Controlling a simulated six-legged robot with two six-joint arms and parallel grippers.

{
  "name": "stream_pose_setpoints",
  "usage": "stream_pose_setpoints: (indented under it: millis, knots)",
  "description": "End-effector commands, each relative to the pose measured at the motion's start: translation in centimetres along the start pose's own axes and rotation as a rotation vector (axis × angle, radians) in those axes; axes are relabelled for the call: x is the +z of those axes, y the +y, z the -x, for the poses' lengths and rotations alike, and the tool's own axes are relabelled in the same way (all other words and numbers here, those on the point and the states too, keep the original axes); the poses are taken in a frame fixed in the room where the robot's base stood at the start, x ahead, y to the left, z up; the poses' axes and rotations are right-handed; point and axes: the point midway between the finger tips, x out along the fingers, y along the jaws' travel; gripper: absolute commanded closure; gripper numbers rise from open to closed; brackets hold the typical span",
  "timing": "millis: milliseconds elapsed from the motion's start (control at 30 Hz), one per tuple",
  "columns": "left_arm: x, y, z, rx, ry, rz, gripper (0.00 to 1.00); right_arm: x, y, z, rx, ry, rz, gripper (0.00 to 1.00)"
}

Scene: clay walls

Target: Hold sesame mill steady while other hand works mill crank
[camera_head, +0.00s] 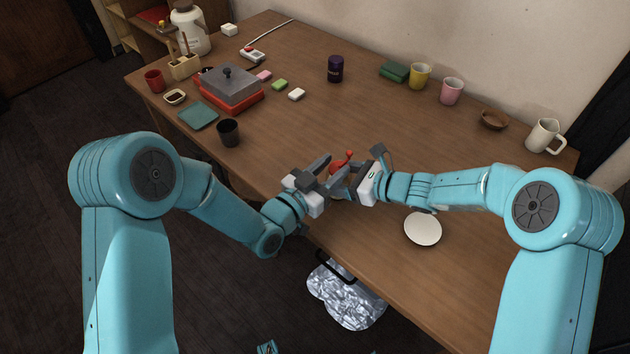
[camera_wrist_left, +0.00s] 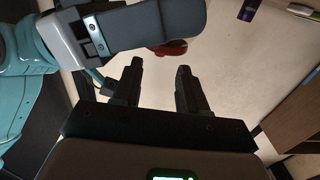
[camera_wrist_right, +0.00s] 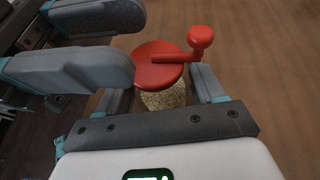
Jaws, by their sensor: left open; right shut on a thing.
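The sesame mill (camera_head: 338,167) has a round red lid and a red crank arm ending in a knob (camera_wrist_right: 200,37). Pale sesame shows in its body (camera_wrist_right: 163,98) in the right wrist view. My right gripper (camera_wrist_right: 160,88) is shut on this body, one finger on each side, below the lid. My left gripper (camera_head: 328,174) is open beside the mill, its fingers close to the lid's left side in the right wrist view. In the left wrist view its fingers (camera_wrist_left: 157,72) have nothing between them, and my right gripper partly hides the red lid (camera_wrist_left: 170,47).
A white plate (camera_head: 423,229) lies right of the grippers near the table's front edge. A dark cup (camera_head: 228,132) stands to the left. The table's middle is clear.

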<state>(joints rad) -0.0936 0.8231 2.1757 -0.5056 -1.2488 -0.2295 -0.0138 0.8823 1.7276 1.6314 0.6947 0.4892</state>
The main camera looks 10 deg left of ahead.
Motion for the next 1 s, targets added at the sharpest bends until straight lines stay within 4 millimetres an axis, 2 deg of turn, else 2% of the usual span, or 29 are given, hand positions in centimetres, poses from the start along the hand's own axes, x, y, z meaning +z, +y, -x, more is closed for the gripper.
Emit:
stream_pose_setpoints:
  millis: [33,200,400,800,867,1000]
  knots:
    - [0.1,-0.1,1.3,-0.004,-0.002,0.003,0.58,-0.1,0.0,0.0,0.0,0.003,0.0,0.71]
    - [0.0,-0.1,5.0,-0.003,-0.002,0.002,0.58,-0.1,0.0,0.0,0.0,0.002,0.0,0.71]
    - [0.0,-0.1,7.4,-0.002,0.001,0.001,0.58,-0.1,0.0,0.0,0.0,0.002,0.0,0.71]
    - [0.1,0.0,7.7,0.001,-0.003,0.006,0.58,-0.1,0.0,0.0,0.0,0.002,0.0,0.71]
    - [0.7,0.2,7.7,0.008,-0.032,0.019,0.58,-0.1,0.0,0.0,0.0,0.002,0.0,0.71]
    - [3.9,0.4,7.9,0.026,-0.202,0.068,0.58,-0.1,0.0,0.0,0.0,0.002,0.0,0.71]
